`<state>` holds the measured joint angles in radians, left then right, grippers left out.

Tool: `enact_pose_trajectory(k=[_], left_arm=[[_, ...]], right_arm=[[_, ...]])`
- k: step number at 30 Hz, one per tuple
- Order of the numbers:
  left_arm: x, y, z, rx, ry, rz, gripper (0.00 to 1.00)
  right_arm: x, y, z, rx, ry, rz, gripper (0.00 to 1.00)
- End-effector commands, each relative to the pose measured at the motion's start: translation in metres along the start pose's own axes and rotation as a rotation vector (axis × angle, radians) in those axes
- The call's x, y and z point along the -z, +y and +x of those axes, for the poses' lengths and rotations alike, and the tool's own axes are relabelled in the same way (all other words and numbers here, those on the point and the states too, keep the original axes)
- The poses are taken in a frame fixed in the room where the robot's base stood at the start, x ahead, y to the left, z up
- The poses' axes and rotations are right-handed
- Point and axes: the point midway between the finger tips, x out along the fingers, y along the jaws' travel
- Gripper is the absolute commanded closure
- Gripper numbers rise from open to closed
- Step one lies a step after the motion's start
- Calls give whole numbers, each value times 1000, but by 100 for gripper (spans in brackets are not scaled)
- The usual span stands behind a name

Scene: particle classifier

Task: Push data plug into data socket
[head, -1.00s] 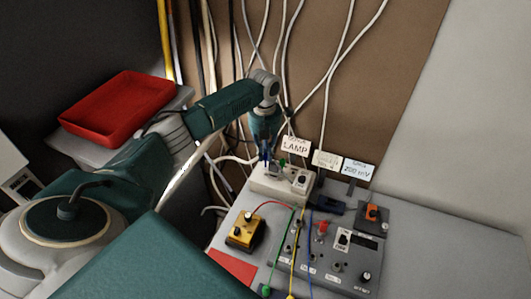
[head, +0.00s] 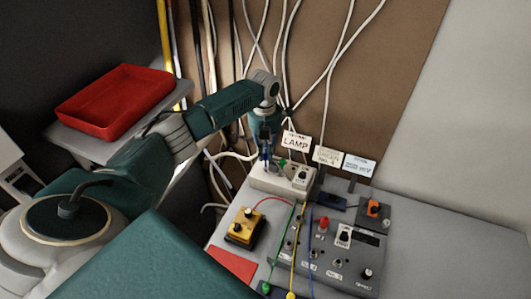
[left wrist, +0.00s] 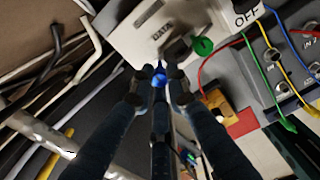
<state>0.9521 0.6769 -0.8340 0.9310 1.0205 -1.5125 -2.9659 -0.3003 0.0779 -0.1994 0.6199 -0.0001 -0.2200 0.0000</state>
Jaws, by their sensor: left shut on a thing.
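My left gripper (head: 266,161) points down at the left end of the white lamp box (head: 268,183). In the left wrist view the gripper (left wrist: 157,88) is shut on a small blue plug (left wrist: 159,80), right at the edge of the white box (left wrist: 125,35). A label that seems to read DATA (left wrist: 161,34) is on the box face just beyond the plug. The data socket is not clearly seen, and I cannot tell whether the plug tip is in it. My right gripper is not in view.
A green plug (left wrist: 204,46) sits on the box beside the blue one. A yellow box (head: 245,228) and grey panel (head: 335,255) with coloured leads stand in front. Loose cables (head: 327,75) hang behind. A red tray (head: 115,100) is at left. The grey table is clear at right.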

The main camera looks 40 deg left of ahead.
Motion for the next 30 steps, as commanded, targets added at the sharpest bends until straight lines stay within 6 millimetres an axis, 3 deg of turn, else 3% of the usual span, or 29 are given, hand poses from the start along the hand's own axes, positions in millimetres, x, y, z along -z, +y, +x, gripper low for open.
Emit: enact_pose_trajectory(k=[2,3,6,17,20,30], left_arm=[[2,0,2,0,5,1,100],[2,-1,2,0,5,1,81],[2,0,2,0,5,1,63],[1,0,-3,0,2,1,63],[0,0,-15,0,1,1,63],[0,0,-86,0,1,1,63]], right_arm=[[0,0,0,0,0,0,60],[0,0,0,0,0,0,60],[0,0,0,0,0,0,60],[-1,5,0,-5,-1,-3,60],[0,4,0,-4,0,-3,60],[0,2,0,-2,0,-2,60]])
